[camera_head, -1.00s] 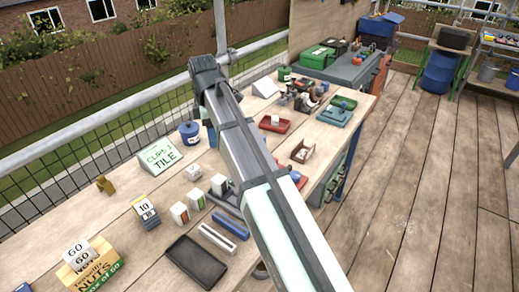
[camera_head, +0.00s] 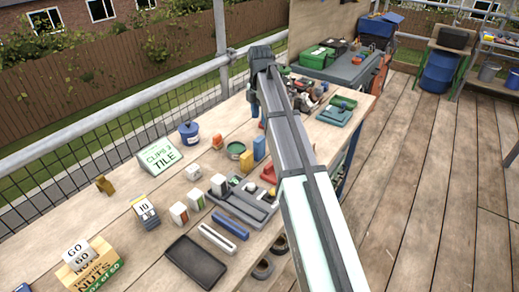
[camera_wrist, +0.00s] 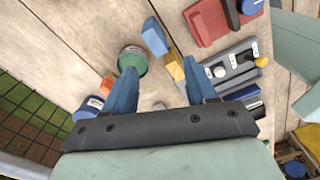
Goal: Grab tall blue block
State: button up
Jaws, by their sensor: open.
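A blue block (camera_wrist: 154,36) stands in the wrist view, just beyond the gap between my fingers and touching or very near a yellow block (camera_wrist: 174,67). My gripper (camera_wrist: 162,78) is open with two blue fingers and nothing between them but bare table and part of the yellow block. The yellow block also shows in the head view (camera_head: 259,148), left of my arm.
A green tin (camera_wrist: 132,61) and an orange block (camera_wrist: 107,84) stand left of the blue block. A red tray (camera_wrist: 208,24) and a grey compartment tray (camera_head: 240,208) lie to the right. A blue pot (camera_head: 189,133) and a clips sign (camera_head: 160,154) stand farther left.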

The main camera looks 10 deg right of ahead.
aim_at(259, 138)
jog(key=shift+w+a+f+n, duration=0.1)
jog(key=shift+f+n, duration=0.65)
jog(key=shift+f, duration=1.55)
jog(key=shift+w+d+f+n, duration=0.1)
jog(key=shift+f+n, duration=0.6)
jog(key=shift+f, duration=1.6)
jog(key=shift+w+a+f+n, duration=0.1)
jog(key=shift+f+n, duration=0.65)
jog(key=shift+f, duration=1.55)
jog(key=shift+c, duration=0.4)
grip_shut()
